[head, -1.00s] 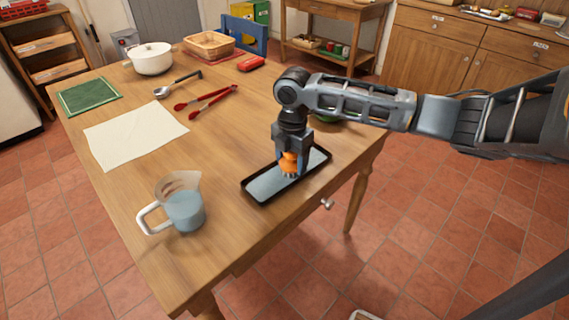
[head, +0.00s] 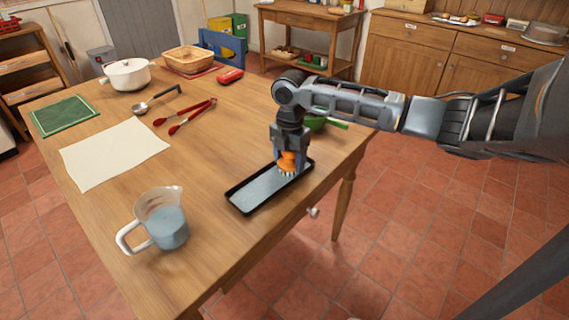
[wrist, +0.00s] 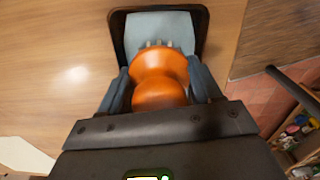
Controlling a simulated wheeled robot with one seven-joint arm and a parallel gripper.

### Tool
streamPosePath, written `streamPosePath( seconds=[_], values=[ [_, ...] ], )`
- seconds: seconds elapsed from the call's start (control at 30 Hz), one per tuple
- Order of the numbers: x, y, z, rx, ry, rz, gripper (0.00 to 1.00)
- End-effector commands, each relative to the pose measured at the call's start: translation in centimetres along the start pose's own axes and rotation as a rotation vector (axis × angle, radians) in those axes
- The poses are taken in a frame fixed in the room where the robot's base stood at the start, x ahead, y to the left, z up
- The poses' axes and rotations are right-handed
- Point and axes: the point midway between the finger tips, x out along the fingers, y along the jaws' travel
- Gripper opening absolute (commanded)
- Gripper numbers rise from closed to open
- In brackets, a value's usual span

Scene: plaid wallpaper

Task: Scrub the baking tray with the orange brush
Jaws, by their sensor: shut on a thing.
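The baking tray (head: 252,193) is a dark-rimmed rectangle with a grey-blue inside, lying near the table's right edge. My gripper (head: 291,165) is over the tray's far right end, pointing down. It is shut on the orange brush (head: 287,161), whose pale bristles point down at the tray floor and seem to touch it. In the wrist view the orange brush (wrist: 160,80) sits between the two fingers, with bristle tips showing past its knob and the baking tray (wrist: 202,30) beyond. The contact under the bristles is mostly hidden.
A measuring jug (head: 160,222) with bluish liquid stands left of the tray. A white sheet (head: 112,152), red tongs (head: 192,116), a ladle (head: 150,102) and a white pot (head: 127,75) lie farther back. The table's middle is clear.

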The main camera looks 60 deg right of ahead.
Motion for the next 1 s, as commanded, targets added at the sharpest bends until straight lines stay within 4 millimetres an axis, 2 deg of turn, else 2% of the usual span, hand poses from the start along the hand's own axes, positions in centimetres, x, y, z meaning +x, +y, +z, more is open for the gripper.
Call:
streamPosePath(
  seconds=[0.1, 0.23, 0.6, 1.0],
  values=[
    [0.1, 0.0, 0.4, 0.002, -0.001, -0.001, 0.39],
    [0.0, 0.1, -0.1, 0.000, 0.000, -0.002, 0.39],
    [-0.2, 1.0, -2.9, -0.002, 0.001, -0.002, 0.39],
    [-0.2, 1.5, -5.1, -0.002, 0.001, -0.001, 0.39]
  ],
)
